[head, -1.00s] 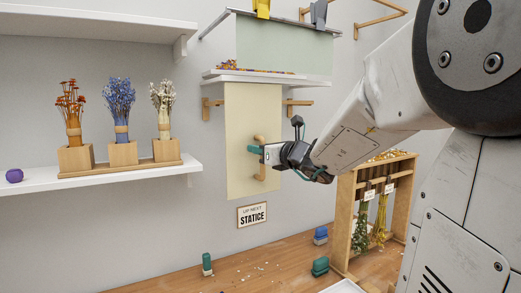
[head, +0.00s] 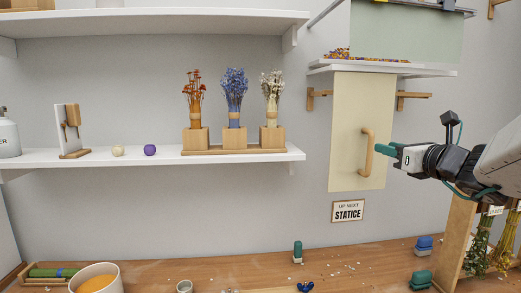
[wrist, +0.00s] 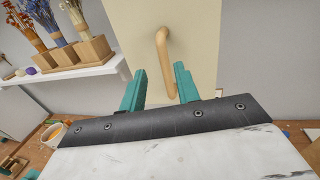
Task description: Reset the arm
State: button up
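My gripper (head: 385,149) is at the right in the head view, in front of the cream panel (head: 348,135) with its wooden handle (head: 367,152).
A shelf (head: 230,158) holds dried flower bunches in wooden blocks (head: 234,139), a purple ball (head: 150,150) and a pale ball (head: 118,150). The bench (head: 220,270) below carries a bowl (head: 95,280) and several small items. A wooden rack (head: 456,235) stands under my arm.

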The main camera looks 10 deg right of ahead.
jog(key=s+a+f+n+g+y, duration=0.35)
jog(key=a+f+n+g, duration=0.2)
jog(key=a+n, duration=0.3)
jog(key=s+a+f+n+g+y, duration=0.2)
jog(key=s+a+f+n+g, duration=0.4)
jog(key=n, duration=0.4)
jog(key=s+a+f+n+g+h, duration=0.2)
jog(key=s+f+n+h, duration=0.1)
jog(key=s+n, duration=0.4)
jog(key=s+a+f+n+g+h, duration=0.2)
jog(key=s+f+n+g+h, duration=0.1)
jog(key=s+n, duration=0.4)
jog(key=shift+s+a+f+n+h, duration=0.3)
jog(key=shift+f+n, duration=0.2)
jog(key=shift+n, duration=0.75)
jog(key=shift+w, duration=0.1)
